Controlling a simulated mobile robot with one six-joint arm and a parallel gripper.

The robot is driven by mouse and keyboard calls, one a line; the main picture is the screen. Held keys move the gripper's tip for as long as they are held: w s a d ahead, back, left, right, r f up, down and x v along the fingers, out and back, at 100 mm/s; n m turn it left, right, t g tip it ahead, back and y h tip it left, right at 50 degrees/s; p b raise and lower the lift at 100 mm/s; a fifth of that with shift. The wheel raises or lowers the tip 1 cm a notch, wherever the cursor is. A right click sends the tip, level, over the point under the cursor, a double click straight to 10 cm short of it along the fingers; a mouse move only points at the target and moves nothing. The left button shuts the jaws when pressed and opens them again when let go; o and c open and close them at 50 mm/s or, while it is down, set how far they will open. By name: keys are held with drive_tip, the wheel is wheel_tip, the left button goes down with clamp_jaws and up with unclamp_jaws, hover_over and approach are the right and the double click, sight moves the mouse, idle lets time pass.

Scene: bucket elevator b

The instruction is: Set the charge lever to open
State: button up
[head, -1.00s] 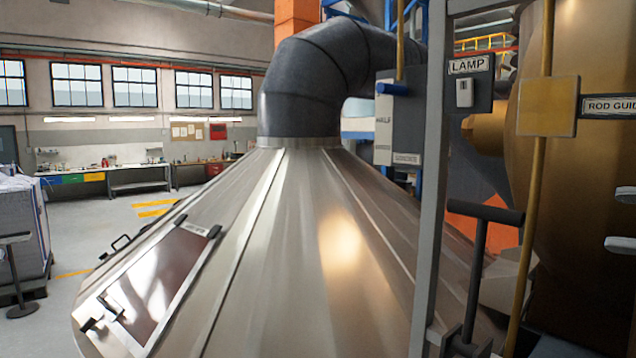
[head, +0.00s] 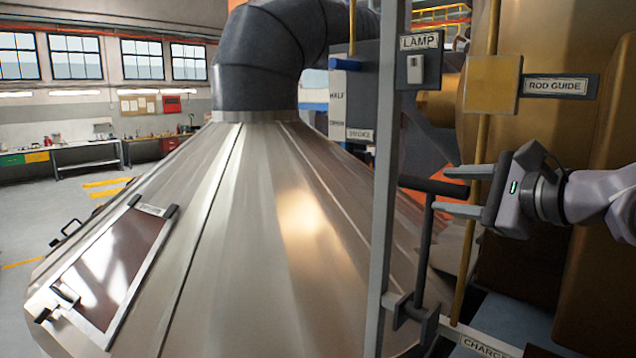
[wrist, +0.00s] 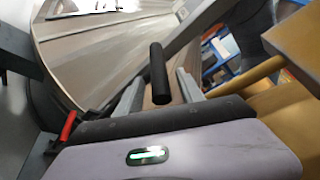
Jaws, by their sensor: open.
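The charge lever is a dark upright rod with a black T-shaped crossbar (head: 415,183), mounted low beside the grey post. A label starting "CHARGE" (head: 484,347) is partly visible below it. My gripper (head: 438,191) comes in from the right, open, its two fingers pointing left toward the crossbar. In the head view the crossbar's right end lies between the fingers. In the wrist view the black bar (wrist: 158,70) also shows between the fingertips (wrist: 158,86). I cannot tell whether they touch it.
The grey post (head: 386,200) stands just left of the gripper, and a yellow rod (head: 478,130) runs close behind it. A metal cone hood (head: 270,240) fills the middle.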

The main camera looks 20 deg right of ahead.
drive_tip(key=shift+c, duration=0.5)
clamp_jaws()
idle(0.8)
